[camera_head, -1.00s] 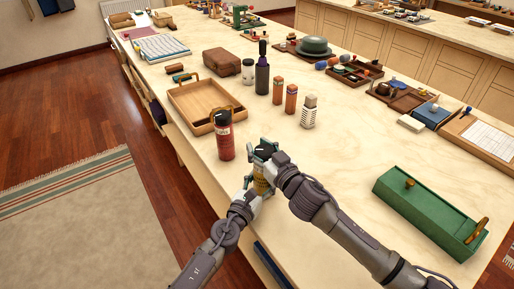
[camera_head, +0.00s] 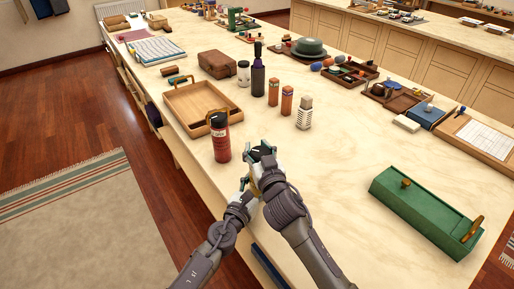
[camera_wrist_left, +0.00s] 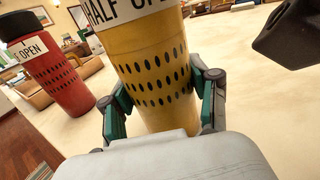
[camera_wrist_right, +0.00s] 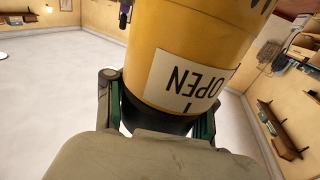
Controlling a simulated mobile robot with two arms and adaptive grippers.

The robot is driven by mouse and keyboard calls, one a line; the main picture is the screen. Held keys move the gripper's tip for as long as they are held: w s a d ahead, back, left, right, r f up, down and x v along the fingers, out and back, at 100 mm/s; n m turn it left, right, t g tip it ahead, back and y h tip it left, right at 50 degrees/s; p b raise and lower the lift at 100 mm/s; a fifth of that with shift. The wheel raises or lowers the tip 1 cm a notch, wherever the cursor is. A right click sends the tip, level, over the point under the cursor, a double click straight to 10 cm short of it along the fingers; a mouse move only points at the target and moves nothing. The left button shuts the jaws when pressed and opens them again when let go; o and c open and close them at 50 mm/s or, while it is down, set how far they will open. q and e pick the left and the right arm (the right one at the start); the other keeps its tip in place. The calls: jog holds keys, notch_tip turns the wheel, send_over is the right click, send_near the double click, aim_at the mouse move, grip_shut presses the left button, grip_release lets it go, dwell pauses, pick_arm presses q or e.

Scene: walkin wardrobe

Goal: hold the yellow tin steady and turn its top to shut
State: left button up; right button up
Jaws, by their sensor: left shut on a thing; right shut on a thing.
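The yellow tin (camera_wrist_left: 155,70) stands upright near the table's front edge. It has rows of dark oval marks and a white label, of which "HALF OP" shows in the left wrist view. My left gripper (camera_wrist_left: 163,110) is shut around its lower body. In the right wrist view the tin (camera_wrist_right: 200,45) appears upside down, with its dark top (camera_wrist_right: 155,118) between the fingers of my right gripper (camera_wrist_right: 160,115), shut on that top. In the head view my right gripper (camera_head: 262,155) and left gripper (camera_head: 246,186) hide most of the tin.
A red tin (camera_head: 220,137) with a dark top stands close to the left. A wooden tray (camera_head: 190,125) lies behind it. Two orange tins, a dark bottle (camera_head: 258,75) and a pale perforated tin (camera_head: 304,113) stand further back. A green box (camera_head: 425,213) lies right, with bare table between.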

jog(key=o, duration=1)
jog(key=shift+s, duration=0.1)
jog(key=v, duration=1.2)
jog(key=shift+o, duration=0.4)
